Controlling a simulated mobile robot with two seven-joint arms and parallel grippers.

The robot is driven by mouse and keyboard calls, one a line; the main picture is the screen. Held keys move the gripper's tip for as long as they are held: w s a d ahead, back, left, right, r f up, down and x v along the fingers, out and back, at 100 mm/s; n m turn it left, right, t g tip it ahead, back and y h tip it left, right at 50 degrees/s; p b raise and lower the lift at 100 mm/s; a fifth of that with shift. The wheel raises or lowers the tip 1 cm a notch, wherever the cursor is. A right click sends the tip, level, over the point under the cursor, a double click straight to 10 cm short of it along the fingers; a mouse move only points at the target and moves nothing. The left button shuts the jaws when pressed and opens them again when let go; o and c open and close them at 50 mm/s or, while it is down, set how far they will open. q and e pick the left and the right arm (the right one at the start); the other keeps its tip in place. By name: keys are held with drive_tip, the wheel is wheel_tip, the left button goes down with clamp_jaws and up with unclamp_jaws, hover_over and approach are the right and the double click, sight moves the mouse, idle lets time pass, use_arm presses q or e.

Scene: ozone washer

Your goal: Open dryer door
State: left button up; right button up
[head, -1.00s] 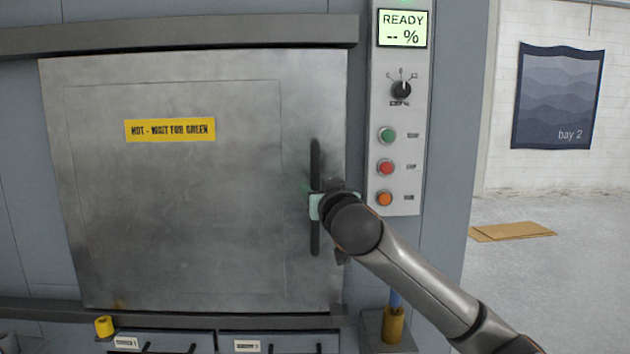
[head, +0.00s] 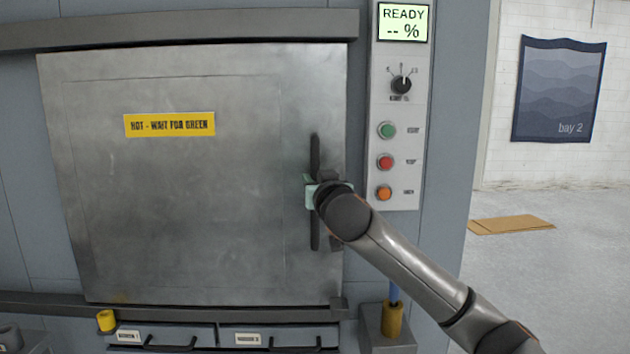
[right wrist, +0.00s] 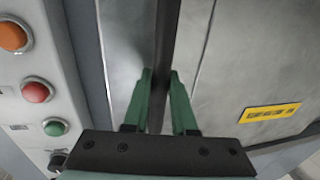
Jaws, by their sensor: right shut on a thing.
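The dryer door (head: 180,190) is a large square metal panel with a yellow label (head: 170,125) reading "HOT - WAIT FOR GREEN". It looks shut or nearly so in its frame. A dark vertical bar handle (head: 315,155) stands near its right edge. My right gripper (head: 310,190) is shut on the middle of the handle. In the right wrist view the green fingers (right wrist: 160,95) stand on either side of the dark handle (right wrist: 164,45). My left gripper is not in view.
A control panel (head: 398,120) right of the door has a "READY" display, a knob, and green, red and orange buttons. Drawers (head: 250,338) and a small yellow item (head: 106,320) sit below the door. Cardboard (head: 510,225) lies on open floor at right.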

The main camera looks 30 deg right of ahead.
clamp_jaws()
idle(0.7)
